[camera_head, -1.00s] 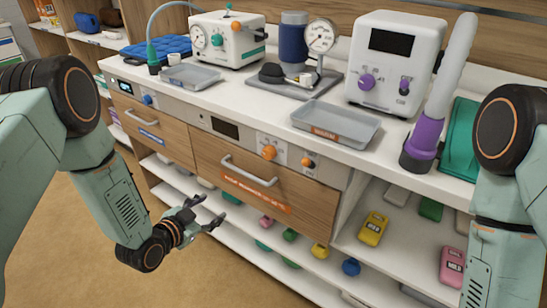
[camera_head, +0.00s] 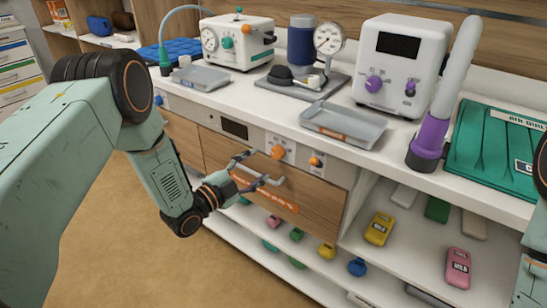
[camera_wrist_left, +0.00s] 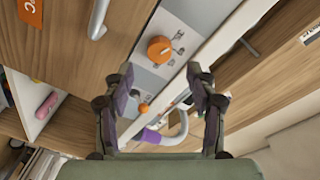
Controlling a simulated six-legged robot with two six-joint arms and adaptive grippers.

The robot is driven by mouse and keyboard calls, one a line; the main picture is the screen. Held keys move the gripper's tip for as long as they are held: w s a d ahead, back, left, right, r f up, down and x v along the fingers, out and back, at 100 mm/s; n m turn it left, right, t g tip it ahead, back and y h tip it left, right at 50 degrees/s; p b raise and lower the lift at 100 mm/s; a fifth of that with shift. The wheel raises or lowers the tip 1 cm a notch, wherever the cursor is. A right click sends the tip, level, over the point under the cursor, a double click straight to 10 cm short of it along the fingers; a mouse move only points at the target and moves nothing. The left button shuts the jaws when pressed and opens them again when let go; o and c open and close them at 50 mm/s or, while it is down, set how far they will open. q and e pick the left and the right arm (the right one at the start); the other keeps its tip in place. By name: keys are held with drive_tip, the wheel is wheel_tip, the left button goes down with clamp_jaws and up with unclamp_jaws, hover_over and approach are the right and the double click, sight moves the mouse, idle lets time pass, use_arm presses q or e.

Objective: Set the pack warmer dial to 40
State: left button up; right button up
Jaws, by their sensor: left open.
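The larger orange dial (camera_head: 278,152) sits on the pale control panel above a wooden drawer with an orange label. In the left wrist view the orange dial (camera_wrist_left: 160,49) shows ahead of the fingers, with printed marks around it too small to read. A smaller orange knob (camera_head: 316,162) sits to its right. My left gripper (camera_head: 258,170) is open and empty, in front of the drawer, just left of and below the dial. In the left wrist view its two fingers (camera_wrist_left: 160,76) stand apart, not touching the dial. My right gripper is out of view.
The drawer handle (camera_head: 225,167) is partly behind my left gripper. A grey tray (camera_head: 372,132) stands on the counter above the panel. A purple-based hose (camera_head: 428,142) and a white device (camera_head: 425,50) stand farther right. Open shelves with coloured packs lie below.

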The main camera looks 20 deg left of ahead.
sight(274, 154)
use_arm(q)
drive_tip(key=b+x, duration=0.1)
drive_tip(key=x, duration=0.5)
drive_tip(key=shift+w+f, duration=0.1)
drive_tip(key=shift+w, duration=0.05)
drive_tip(key=shift+c, duration=0.4)
drive_tip(key=shift+d, duration=0.1)
drive_tip(key=shift+c, duration=0.7)
drive_tip(key=c, duration=0.9)
